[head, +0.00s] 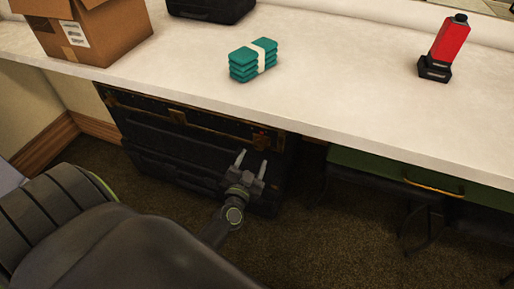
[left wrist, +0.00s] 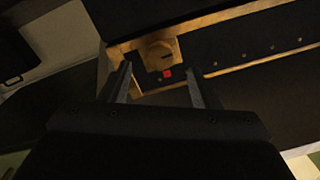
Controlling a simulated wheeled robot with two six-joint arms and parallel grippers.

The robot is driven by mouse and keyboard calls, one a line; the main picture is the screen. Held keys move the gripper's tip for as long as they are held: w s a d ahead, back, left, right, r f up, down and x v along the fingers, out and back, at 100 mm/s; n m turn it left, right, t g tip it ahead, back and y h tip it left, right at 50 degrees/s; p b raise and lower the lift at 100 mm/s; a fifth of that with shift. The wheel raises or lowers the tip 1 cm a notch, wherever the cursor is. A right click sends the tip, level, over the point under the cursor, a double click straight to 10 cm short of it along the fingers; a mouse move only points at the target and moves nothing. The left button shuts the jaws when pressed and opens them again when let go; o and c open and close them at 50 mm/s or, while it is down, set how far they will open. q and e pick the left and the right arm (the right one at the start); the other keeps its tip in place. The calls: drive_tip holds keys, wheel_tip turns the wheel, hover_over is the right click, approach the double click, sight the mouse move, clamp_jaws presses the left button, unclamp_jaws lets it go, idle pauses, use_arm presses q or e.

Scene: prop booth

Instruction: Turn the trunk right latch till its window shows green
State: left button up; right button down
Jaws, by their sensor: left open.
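The black trunk (head: 155,137) with brass trim stands on the floor under the counter. Its right latch (head: 262,137) is a small brass patch near the top right of its front. My left gripper (head: 252,158) is open and empty in front of the trunk, just below the latch. In the left wrist view its fingers (left wrist: 158,74) are apart on either side of the latch; contact cannot be told. My right gripper is out of view.
The white counter (head: 330,95) overhangs the trunk. On it are a cardboard box (head: 110,35), a teal banded stack (head: 243,66) and a red-and-black device (head: 450,45). A green drawer (head: 390,172) with a brass handle is at right. The carpet in front is clear.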

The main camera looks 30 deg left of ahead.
sight(258, 148)
use_arm(q)
drive_tip(key=shift+x, duration=2.5)
drive_tip(key=c, duration=1)
